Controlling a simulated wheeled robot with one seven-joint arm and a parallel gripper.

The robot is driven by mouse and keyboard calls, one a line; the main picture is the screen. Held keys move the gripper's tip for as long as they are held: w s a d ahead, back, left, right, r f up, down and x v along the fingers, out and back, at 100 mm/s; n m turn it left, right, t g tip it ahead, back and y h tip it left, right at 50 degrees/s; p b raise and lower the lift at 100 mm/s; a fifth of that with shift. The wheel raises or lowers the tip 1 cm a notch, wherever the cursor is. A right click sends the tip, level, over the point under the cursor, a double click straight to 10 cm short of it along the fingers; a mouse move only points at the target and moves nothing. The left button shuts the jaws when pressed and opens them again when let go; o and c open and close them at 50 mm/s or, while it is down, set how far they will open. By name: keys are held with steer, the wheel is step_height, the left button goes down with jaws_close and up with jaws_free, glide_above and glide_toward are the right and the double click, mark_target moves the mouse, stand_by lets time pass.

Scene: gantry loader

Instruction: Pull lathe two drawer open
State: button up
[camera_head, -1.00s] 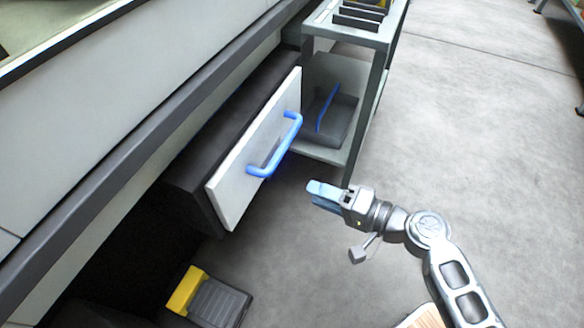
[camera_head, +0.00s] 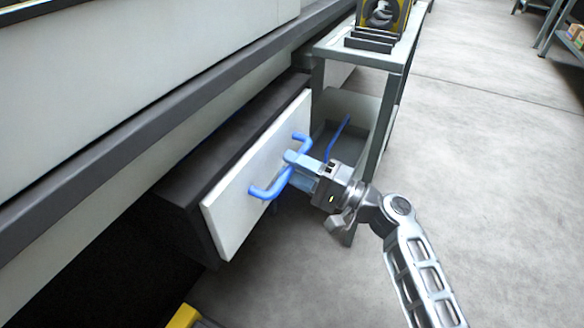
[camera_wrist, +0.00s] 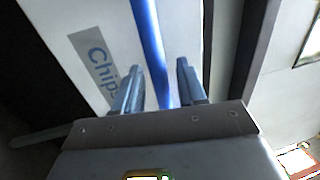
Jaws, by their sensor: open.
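The drawer (camera_head: 240,205) has a white front and a dark body, and it stands a little out from under the machine. Its blue bar handle (camera_head: 267,190) runs along the front. My gripper (camera_head: 296,167) is at the handle with its fingers open. In the wrist view the blue handle (camera_wrist: 148,45) passes between the two fingers of my gripper (camera_wrist: 157,80), with a gap showing on the right side. The drawer front (camera_wrist: 185,22) carries a grey label reading "Chips" (camera_wrist: 98,68). Part of the handle is hidden behind my gripper in the head view.
A grey cart (camera_head: 365,52) with slots on top and a tray below stands just right of the drawer. A yellow object (camera_head: 183,317) lies on the floor at the bottom edge. Open floor (camera_head: 480,170) extends to the right.

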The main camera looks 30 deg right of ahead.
steer(key=shift+w+a, duration=0.25)
steer(key=shift+w, duration=0.05)
steer(key=shift+c, duration=0.4)
jaws_close()
